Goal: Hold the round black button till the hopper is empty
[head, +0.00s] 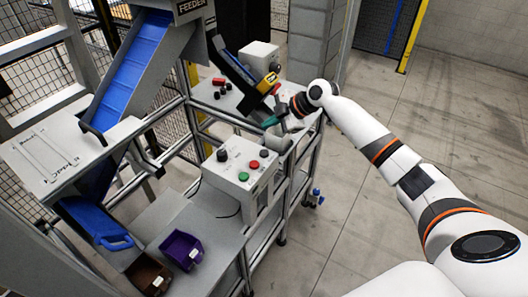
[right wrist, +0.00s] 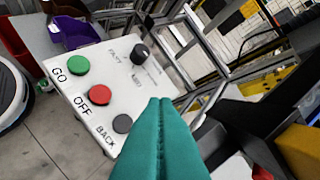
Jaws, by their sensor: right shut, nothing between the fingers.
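A white control box (head: 238,185) stands on the bench. In the right wrist view it carries a green GO button (right wrist: 79,66), a red OFF button (right wrist: 100,95), a round dark grey button marked BACK (right wrist: 122,124) and a black knob (right wrist: 140,53). The dark grey button also shows in the head view (head: 264,152). My right gripper (head: 268,122) has teal fingers, shut and empty, just beyond the box and apart from the buttons. A grey housing marked FEEDER (head: 192,22) sits at the top; its inside is hidden. My left gripper is out of view.
A blue chute (head: 132,68) slopes down from the feeder. A blue tray (head: 95,222), a purple bin (head: 181,250) and a brown bin (head: 148,275) are below. Small red and black parts lie behind the box. The floor at right is clear.

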